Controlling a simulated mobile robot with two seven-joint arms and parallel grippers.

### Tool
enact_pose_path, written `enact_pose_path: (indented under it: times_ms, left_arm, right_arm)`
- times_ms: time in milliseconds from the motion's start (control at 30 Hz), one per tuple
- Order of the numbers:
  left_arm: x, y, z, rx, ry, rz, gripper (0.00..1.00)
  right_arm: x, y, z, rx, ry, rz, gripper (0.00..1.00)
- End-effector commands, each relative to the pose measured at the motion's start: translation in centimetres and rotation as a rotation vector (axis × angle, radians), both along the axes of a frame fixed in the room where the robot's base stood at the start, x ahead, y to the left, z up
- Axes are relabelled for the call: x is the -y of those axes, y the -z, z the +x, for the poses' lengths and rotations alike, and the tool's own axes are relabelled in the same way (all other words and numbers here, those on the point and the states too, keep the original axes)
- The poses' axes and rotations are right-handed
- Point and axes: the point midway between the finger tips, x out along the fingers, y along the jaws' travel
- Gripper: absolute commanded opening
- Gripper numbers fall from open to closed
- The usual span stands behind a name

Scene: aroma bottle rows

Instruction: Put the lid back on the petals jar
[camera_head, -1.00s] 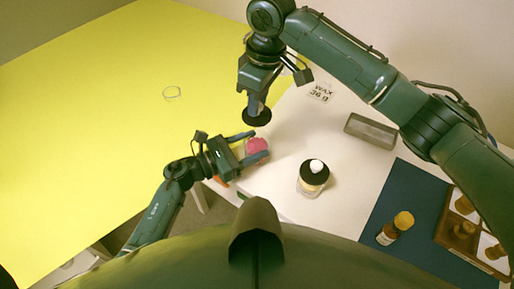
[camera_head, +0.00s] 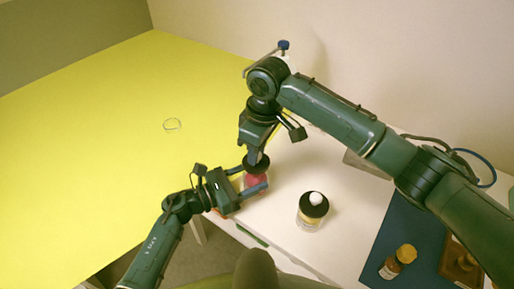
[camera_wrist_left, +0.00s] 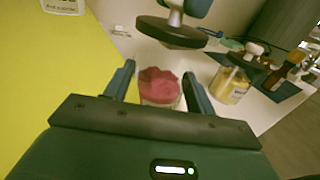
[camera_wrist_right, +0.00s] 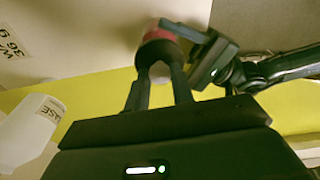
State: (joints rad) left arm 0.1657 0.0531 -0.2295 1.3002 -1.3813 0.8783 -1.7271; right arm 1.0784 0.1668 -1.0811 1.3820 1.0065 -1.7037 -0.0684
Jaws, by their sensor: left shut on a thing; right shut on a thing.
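The petals jar (camera_head: 254,181), clear with pink-red petals, stands at the left end of the white table. My left gripper (camera_wrist_left: 158,76) is shut around its sides; the petals (camera_wrist_left: 159,83) show uncovered between the fingers. My right gripper (camera_head: 255,156) points down and is shut on the knob of the dark round lid (camera_head: 257,166). In the left wrist view the lid (camera_wrist_left: 171,32) hangs above the jar, apart from it. In the right wrist view the dark lid (camera_wrist_right: 158,51) overlaps the pink jar (camera_wrist_right: 158,33), so the gap is unclear there.
Another jar (camera_head: 313,209) with a black lid and pale knob stands to the right on the white table. Farther right, an amber bottle (camera_head: 398,262) stands on a blue mat (camera_head: 400,225) near a wooden tray (camera_head: 455,265).

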Motion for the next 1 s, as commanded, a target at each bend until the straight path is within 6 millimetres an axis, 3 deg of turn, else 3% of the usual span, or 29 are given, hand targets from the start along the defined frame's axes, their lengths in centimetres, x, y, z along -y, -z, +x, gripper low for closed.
enact_pose_path:
  times_ms: [300, 1000]
  left_arm:
    - [0.0, 0.0, 0.0, 0.000, 0.000, 0.001, 0.14]
    - [0.0, 0.0, 0.0, 0.000, 0.000, 0.000, 0.14]
  right_arm:
    - [0.0, 1.7, 0.0, -0.001, 0.000, 0.000, 0.00]
    - [0.0, 2.0, 0.0, -0.001, 0.001, 0.001, 0.00]
